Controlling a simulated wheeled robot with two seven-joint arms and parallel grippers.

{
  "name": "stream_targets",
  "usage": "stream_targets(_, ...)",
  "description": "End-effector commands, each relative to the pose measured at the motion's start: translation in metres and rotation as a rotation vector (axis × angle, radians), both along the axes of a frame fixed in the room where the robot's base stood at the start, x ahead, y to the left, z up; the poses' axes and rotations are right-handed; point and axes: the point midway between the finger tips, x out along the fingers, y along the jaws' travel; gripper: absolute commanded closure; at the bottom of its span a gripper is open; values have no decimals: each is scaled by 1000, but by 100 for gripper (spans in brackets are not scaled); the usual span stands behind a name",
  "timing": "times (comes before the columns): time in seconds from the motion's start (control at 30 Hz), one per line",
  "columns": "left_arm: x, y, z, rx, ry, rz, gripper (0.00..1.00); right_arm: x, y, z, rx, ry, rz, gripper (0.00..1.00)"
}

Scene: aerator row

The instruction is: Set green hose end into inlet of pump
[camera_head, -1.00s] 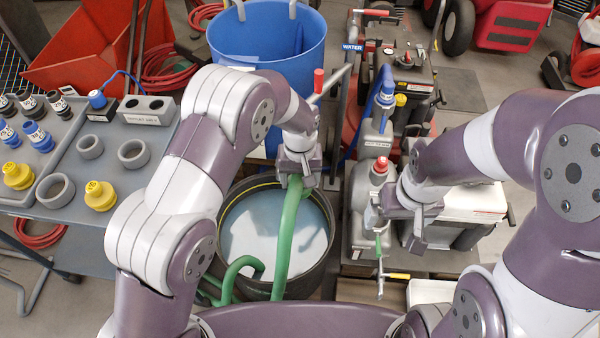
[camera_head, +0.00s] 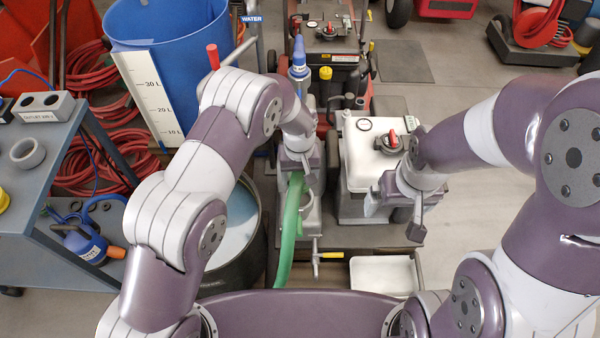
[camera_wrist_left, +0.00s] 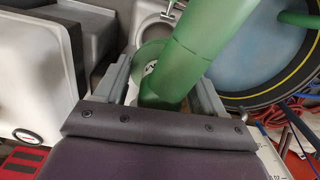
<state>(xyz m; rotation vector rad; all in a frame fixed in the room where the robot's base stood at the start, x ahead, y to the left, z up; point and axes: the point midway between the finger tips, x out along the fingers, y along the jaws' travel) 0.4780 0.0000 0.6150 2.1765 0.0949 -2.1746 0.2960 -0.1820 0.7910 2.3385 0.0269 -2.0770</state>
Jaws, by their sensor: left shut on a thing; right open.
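My left gripper (camera_head: 297,165) is shut on the green hose (camera_head: 286,240); the hose hangs down from it toward the front. In the left wrist view the green hose (camera_wrist_left: 205,45) lies between the fingers. A round green edge beside it may be its end, close to a light grey fitting. The pump appears to be the white-topped unit (camera_head: 365,155) with a gauge and red knob, beside a grey casting (camera_head: 311,218) partly hidden by my left gripper. Contact between hose and inlet cannot be told. My right gripper (camera_head: 396,213) is open and empty in front of the white-topped unit.
A black tub (camera_head: 240,270) of water stands left of the pump, partly behind my left arm. A yellow-handled valve (camera_head: 330,255) and white tray (camera_head: 385,275) are in front. A blue barrel (camera_head: 170,55) and grey cart (camera_head: 60,235) stand left.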

Motion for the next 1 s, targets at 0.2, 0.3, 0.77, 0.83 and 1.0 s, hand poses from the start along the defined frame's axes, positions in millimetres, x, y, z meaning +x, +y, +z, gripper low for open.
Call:
stream_targets(0.2, 0, 0, -20, 0, 0, -1, 69, 0, 0, -17, 0, 0, 0, 0)
stream_targets(0.3, 0, 0, -28, 0, 0, -1, 69, 0, 0, -24, 0, 0, 0, 0)
stream_targets(0.77, 0, 0, -38, -1, -1, -1, 69, 0, 0, -32, 0, 0, 0, 0)
stream_targets(0.83, 0, 0, -37, -1, -1, -1, 69, 0, 0, -30, 0, 0, 0, 0)
stream_targets(1.0, 0, 0, -39, -1, -1, -1, 69, 0, 0, -29, 0, 0, 0, 0)
